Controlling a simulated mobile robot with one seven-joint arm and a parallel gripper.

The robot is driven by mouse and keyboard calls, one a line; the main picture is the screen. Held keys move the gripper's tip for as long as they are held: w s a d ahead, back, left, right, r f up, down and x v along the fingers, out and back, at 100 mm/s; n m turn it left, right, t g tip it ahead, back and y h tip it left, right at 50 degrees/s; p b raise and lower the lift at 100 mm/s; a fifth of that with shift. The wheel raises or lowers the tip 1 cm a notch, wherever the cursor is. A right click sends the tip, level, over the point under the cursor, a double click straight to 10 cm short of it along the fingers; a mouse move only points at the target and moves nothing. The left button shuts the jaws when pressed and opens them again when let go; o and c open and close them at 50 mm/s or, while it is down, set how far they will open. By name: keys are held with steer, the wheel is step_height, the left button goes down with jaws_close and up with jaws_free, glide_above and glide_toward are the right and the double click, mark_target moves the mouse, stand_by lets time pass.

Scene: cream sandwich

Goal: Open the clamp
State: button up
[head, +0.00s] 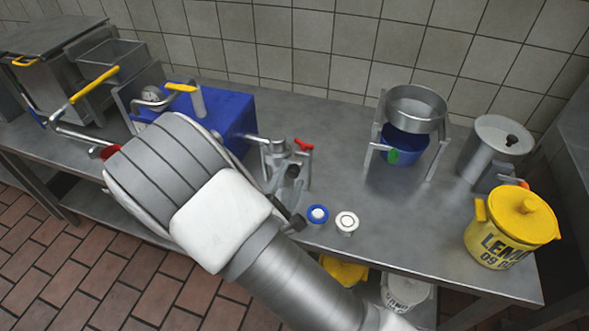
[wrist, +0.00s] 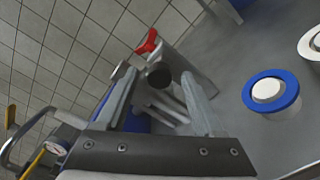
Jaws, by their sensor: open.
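A metal fitting with a red handle (head: 303,144), which may be the clamp, stands on the steel table in front of the blue box. It also shows in the wrist view with its red handle (wrist: 147,41) up and a dark round end (wrist: 160,75) facing me. My gripper (wrist: 160,80) is open. In the wrist view, its two fingers lie on either side of the dark round end, with no clear contact visible. In the head view, my arm hides most of the gripper and part of the fitting.
A blue-rimmed round button (head: 317,214) and a white one (head: 347,222) are close by on the right. A blue box (head: 235,112) stands behind my arm. A metal stand (head: 417,104), a steel canister (head: 497,143) and a yellow pot (head: 518,222) are further right.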

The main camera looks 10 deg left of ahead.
steer(key=shift+w+d, duration=0.15)
steer(key=shift+w, duration=1.55)
jaws_close()
steer(key=shift+r, duration=0.1)
